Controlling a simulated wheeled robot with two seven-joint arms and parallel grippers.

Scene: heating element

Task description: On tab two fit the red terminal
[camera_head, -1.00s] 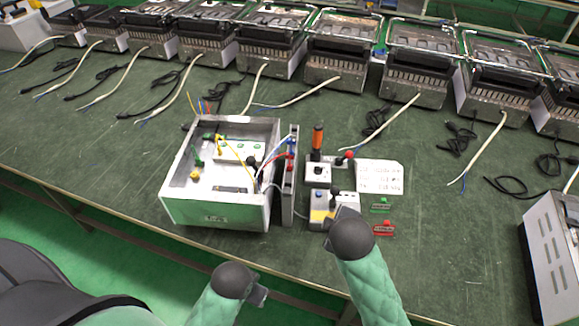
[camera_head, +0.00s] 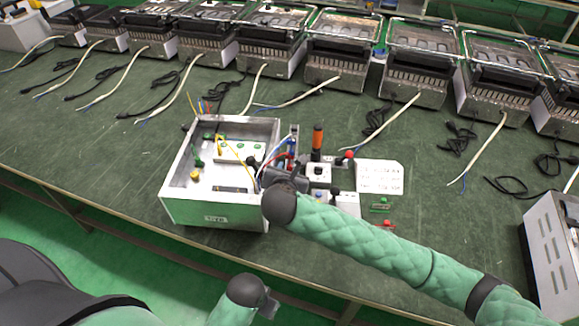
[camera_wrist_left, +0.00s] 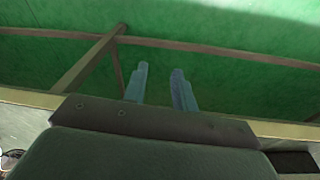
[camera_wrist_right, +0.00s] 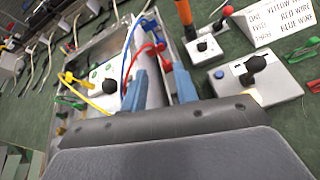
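The red wire with its red terminal (camera_wrist_right: 152,48) shows in the right wrist view just beyond my right gripper's fingers, next to a blue wire (camera_wrist_right: 128,62). In the head view the red wire (camera_head: 287,157) shows at the right side of the open white box (camera_head: 215,212). My right gripper (camera_wrist_right: 160,84) is open and empty, over the narrow metal rack (camera_wrist_right: 154,92) beside the box. A yellow wire (camera_head: 224,143) runs inside the box; which tab is two cannot be told. My left gripper (camera_wrist_left: 160,80) is open and empty, off the table's front edge.
Right of the rack stand a small box with a black knob (camera_wrist_right: 257,78), an orange-handled tool (camera_head: 317,140) and a white card (camera_head: 380,177) listing yellow, red and blue wires. Small green (camera_head: 381,207) and red (camera_head: 389,224) pieces lie nearby.

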